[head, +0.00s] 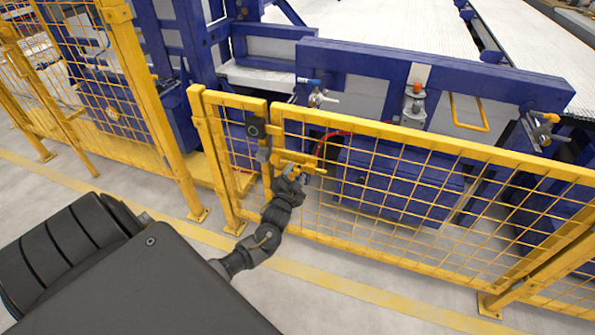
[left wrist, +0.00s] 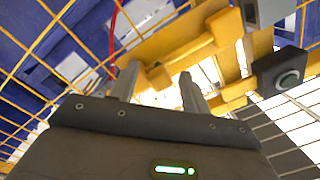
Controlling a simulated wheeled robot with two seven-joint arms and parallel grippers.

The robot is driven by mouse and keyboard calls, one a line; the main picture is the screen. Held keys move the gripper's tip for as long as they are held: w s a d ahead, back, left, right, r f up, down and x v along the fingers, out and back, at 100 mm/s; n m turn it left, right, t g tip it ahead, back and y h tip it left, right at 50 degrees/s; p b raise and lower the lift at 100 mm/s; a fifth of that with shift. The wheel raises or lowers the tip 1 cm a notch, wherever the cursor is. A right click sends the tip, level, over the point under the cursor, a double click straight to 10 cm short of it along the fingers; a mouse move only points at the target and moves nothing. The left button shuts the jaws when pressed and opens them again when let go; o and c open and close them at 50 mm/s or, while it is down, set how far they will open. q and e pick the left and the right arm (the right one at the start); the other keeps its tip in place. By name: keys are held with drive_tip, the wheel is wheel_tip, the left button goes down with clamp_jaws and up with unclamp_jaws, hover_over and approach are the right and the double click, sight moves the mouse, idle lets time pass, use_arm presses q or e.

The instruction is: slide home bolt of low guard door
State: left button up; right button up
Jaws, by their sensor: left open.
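The low guard door (head: 400,142) is a yellow mesh panel in the head view. Its yellow bolt (head: 301,160) sits at the door's left edge, beside the gap to the narrow panel. In the left wrist view the bolt (left wrist: 190,45) runs slantwise across the top, with a yellow handle end (left wrist: 160,76) lower down. My left gripper (head: 300,175) is at the bolt. In the left wrist view its two grey fingers (left wrist: 157,90) are apart, with the handle end showing between them; I cannot tell if they touch it. My right gripper is not in view.
A black box with a round button (left wrist: 290,78) is beside the bolt; it also shows in the head view (head: 256,127). A narrow yellow mesh panel (head: 225,98) stands left of the door. Blue machinery (head: 430,75) is behind the fence. The near floor (head: 350,305) is clear.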

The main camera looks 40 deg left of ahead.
use_arm(q)
drive_tip(key=shift+x, duration=1.25)
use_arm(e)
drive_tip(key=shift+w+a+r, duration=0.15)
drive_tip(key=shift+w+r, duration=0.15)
